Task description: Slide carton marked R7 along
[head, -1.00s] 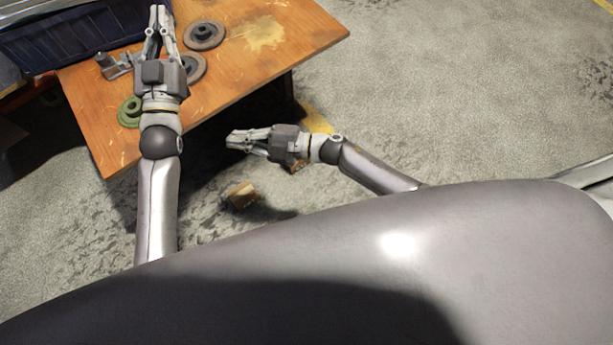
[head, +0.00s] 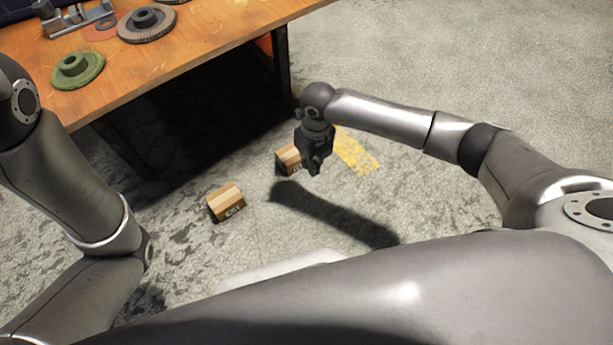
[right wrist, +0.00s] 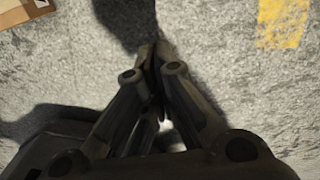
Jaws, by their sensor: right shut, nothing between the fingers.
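Two small brown cartons lie on the floor in the head view. One carton (head: 226,202) is in the open, with dark print on its near side too small to read. The other carton (head: 287,160) is partly hidden behind my right gripper (head: 315,168), so I cannot tell which is marked R7. The right gripper points down beside that second carton, shut and empty; I cannot tell whether it touches it. In the right wrist view its closed fingers (right wrist: 154,52) are over bare floor, and a carton (right wrist: 18,10) shows at the upper left. My left gripper is out of view.
A wooden table (head: 190,55) stands at the upper left, bearing a green flanged part (head: 77,68), a grey disc (head: 147,24) and a metal bracket (head: 72,18). Its leg (head: 281,62) rises behind the cartons. Yellow floor paint (head: 356,152) lies right of the gripper; floor there is clear.

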